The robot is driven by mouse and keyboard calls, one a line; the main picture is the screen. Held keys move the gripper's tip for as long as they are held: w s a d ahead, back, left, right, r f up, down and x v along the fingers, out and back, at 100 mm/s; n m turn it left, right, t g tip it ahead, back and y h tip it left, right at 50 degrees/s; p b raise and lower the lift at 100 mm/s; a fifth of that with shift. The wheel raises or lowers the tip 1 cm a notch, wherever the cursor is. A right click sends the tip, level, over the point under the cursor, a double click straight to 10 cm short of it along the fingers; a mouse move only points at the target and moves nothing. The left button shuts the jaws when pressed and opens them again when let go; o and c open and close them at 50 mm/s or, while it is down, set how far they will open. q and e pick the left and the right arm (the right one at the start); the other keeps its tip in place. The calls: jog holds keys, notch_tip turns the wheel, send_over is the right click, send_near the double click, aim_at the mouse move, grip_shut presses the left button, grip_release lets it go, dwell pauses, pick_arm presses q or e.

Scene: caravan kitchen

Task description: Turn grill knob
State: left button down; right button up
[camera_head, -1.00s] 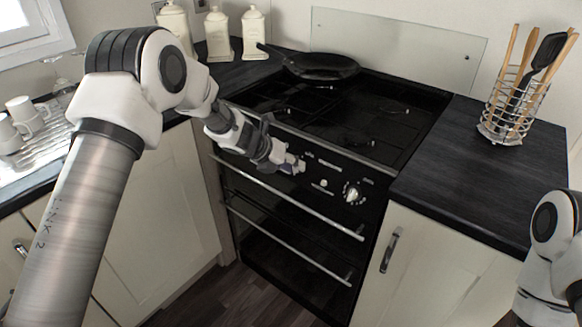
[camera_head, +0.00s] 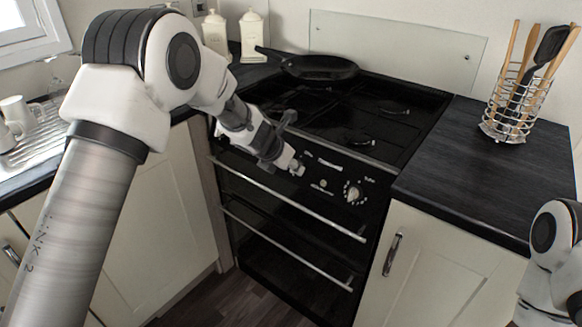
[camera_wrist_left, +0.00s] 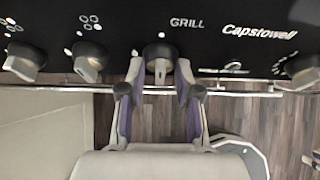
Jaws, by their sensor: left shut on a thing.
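The grill knob (camera_wrist_left: 160,52) is on the black cooker front, just left of the word GRILL in the left wrist view. My left gripper (camera_wrist_left: 160,72) has one finger on each side of this knob and is shut on it. The knob's grip bar stands upright between the fingertips. In the head view my left gripper (camera_head: 296,168) reaches the control panel from the left and hides the knob there. My right gripper is not in view; only part of my right arm shows at the right edge.
Other knobs sit left of the grill knob (camera_wrist_left: 88,60), and the oven knob (camera_head: 354,192) is to the right. Oven door rails (camera_head: 290,200) run below the panel. A black pan (camera_head: 320,66) is on the hob, and a utensil rack (camera_head: 505,120) stands on the right worktop.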

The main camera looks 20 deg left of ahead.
pick_arm(q)
jog(key=c, duration=0.8)
grip_release()
jog(key=v, duration=1.2)
